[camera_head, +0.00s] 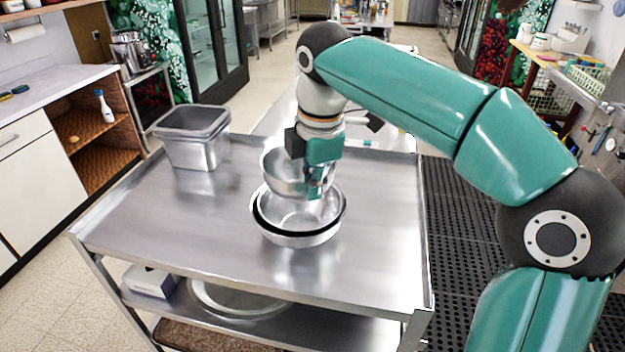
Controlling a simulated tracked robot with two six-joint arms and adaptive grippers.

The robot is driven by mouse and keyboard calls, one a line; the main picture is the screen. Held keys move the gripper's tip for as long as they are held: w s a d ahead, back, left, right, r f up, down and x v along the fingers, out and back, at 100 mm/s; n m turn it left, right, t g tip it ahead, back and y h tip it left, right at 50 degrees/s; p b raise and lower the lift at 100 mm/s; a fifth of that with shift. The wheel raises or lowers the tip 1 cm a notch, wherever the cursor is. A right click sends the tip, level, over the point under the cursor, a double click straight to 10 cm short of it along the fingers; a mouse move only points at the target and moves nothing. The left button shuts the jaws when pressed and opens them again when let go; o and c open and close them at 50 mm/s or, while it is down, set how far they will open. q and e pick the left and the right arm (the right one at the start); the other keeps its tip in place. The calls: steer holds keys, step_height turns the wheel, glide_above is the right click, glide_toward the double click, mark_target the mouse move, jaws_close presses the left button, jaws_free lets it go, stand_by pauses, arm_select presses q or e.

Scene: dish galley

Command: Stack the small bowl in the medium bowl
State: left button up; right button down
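The small bowl (278,180) is shiny metal and is tilted a little. It is at the far side of a nested pair of metal bowls and above them. In that pair, the medium bowl (290,212) sits inside a larger bowl (298,241), with a dark gap between their rims. My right gripper (316,186) points down and is shut on the near right side of the small bowl's wall. The gripper hides part of the small bowl. The small bowl overlaps the medium bowl's far rim in the picture. I cannot tell whether they touch. My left gripper is not in view.
The bowls stand on a steel cart (200,235) with a raised rim. A deep rectangular steel container (193,150) stands at its back left. The cart top is clear to the left, in front and to the right. A lower shelf holds a round tray (240,303).

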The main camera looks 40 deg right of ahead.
steer(key=shift+f+b, duration=1.6)
steer(key=shift+f, duration=0.9)
steer(key=shift+s, duration=0.1)
steer(key=c, duration=1.2)
jaws_free()
steer(key=shift+c, duration=0.2)
steer(key=shift+r, duration=0.1)
step_height(320, 180, up, 12)
steer(key=s, duration=0.1)
steer(key=shift+s+f, duration=0.25)
steer(key=shift+s, duration=0.05)
steer(key=shift+a, duration=0.1)
